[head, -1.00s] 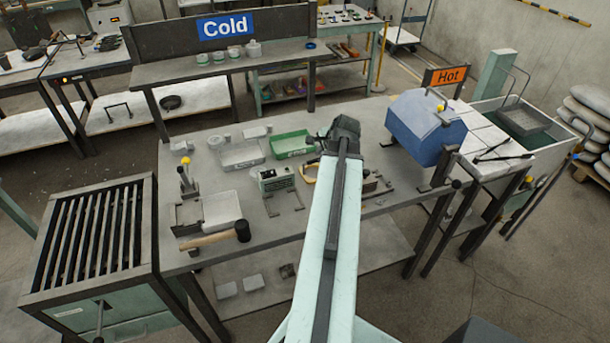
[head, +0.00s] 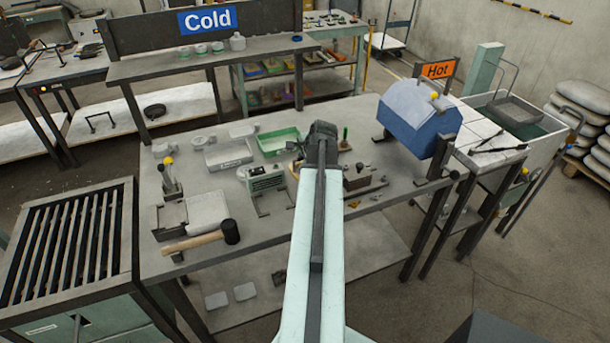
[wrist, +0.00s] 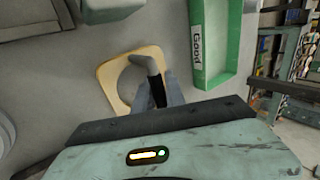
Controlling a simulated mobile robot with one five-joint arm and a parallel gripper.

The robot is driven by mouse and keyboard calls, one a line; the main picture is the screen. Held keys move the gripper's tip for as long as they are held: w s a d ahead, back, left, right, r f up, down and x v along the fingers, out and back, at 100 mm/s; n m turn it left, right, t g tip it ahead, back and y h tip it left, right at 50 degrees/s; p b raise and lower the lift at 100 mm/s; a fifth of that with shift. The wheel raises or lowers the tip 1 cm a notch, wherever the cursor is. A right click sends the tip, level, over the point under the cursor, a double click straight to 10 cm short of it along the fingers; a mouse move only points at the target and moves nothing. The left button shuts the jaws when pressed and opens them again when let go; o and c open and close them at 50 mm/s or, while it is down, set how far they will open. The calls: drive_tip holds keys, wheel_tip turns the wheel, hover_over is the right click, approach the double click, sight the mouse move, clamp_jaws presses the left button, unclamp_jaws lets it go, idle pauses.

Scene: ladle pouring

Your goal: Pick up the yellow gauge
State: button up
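The yellow gauge (wrist: 108,82) is a flat, pale yellow plate with a large round hole, seen in the wrist view against the grey tabletop (wrist: 60,85). My gripper's grey fingers (wrist: 160,84) reach down at the gauge's right side, overlapping its rim and covering part of it. Whether they are closed on that rim or only around it cannot be told.
A green tray labelled "Good" (wrist: 221,50) lies close to the right of my fingers. In the head view a grey tray (head: 228,155), a green-grey box (head: 266,178) and a mallet (head: 205,240) are to the left. A blue hooded box (head: 425,120) stands to the right.

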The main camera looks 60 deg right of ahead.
clamp_jaws()
idle(1.4)
